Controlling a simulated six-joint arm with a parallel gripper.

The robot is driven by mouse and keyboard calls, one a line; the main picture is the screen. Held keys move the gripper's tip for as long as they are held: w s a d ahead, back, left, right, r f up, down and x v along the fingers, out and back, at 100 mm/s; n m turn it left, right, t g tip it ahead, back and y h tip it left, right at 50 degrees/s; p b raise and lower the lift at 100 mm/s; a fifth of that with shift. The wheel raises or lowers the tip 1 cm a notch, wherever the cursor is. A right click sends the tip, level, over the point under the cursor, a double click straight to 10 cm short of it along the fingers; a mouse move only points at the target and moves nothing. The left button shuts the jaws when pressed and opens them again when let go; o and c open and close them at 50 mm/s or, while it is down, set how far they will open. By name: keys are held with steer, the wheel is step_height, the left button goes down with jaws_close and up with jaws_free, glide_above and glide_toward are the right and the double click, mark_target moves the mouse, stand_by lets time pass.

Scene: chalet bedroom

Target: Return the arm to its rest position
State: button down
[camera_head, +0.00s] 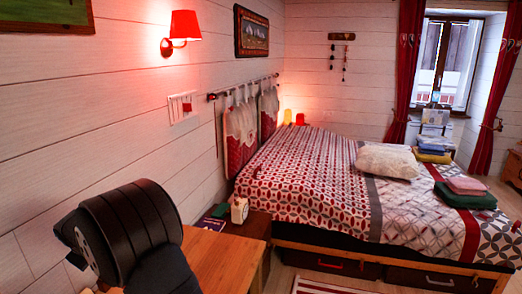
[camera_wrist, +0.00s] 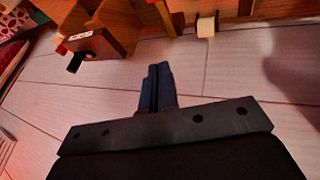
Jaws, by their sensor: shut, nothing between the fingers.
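My gripper (camera_wrist: 158,70) shows in the wrist view at the middle, with its two dark fingers together and nothing between them. Pale boards or tiles with dark seams lie beyond the fingertips. In the head view a dark rounded part of my arm stands at the lower left, beside the white plank wall (camera_head: 110,110) and partly in front of a wooden table (camera_head: 222,258). My fingers cannot be made out in the head view.
A white clock-like object (camera_head: 239,210) stands on a dark bedside table (camera_head: 255,226) by the patterned bed (camera_head: 310,185). A red wall lamp (camera_head: 185,25) is above. In the wrist view, wooden furniture (camera_wrist: 120,25) and a cream cylinder (camera_wrist: 206,26) are along the top.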

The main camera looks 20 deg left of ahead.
steer(key=s+r+g, duration=0.4)
steer(key=s, duration=0.4)
steer(key=s+a+x, duration=0.1)
steer(key=s+x, duration=0.1)
steer(key=x, duration=1.1)
steer(key=shift+n+g, duration=0.3)
steer(key=shift+n, duration=0.1)
